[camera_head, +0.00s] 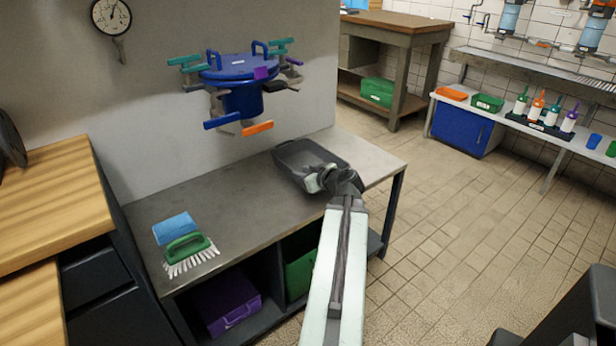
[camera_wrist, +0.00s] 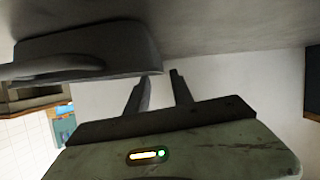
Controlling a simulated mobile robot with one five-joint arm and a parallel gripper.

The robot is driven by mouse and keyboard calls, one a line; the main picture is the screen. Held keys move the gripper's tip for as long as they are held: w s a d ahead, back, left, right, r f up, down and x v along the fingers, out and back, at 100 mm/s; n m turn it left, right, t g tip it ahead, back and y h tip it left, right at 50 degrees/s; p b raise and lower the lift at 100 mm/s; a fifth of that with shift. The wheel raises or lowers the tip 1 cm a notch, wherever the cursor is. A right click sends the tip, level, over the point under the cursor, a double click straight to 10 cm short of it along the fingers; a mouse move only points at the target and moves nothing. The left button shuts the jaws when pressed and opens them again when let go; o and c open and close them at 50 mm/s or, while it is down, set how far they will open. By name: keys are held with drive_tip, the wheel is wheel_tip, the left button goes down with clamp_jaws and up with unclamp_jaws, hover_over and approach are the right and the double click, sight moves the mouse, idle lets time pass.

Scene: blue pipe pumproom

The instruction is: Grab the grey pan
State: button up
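The grey pan (camera_head: 296,153) is a dark, shallow rectangular dish on the grey metal worktop (camera_head: 240,185), near its right end. In the wrist view the pan (camera_wrist: 95,45) fills the upper left, and a rounded bar or handle-like part shows along its side. My gripper (camera_head: 318,180) is at the pan's near right edge in the head view and hides part of it. In the wrist view the two fingers of my gripper (camera_wrist: 162,76) stand apart with nothing between them. One fingertip is close to the pan's edge; I cannot tell whether they touch.
A blue sponge (camera_head: 175,228) and a green brush (camera_head: 188,248) lie on the worktop's left part. A blue lidded pot-like rack (camera_head: 240,85) with coloured handles hangs on the wall above. A purple box (camera_head: 228,300) and green box (camera_head: 299,274) sit below.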

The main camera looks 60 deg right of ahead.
sight(291, 169)
drive_tip(key=b+x, duration=0.1)
drive_tip(key=x, duration=0.1)
drive_tip(key=shift+w+d+f, duration=0.15)
drive_tip(key=shift+w+d, duration=0.1)
drive_tip(key=shift+w, duration=0.05)
drive_tip(key=b+x, duration=0.1)
drive_tip(key=x, duration=0.4)
drive_tip(key=shift+w, duration=0.15)
drive_tip(key=shift+a+r, duration=0.1)
drive_tip(key=shift+r, duration=0.1)
clamp_jaws()
idle(0.8)
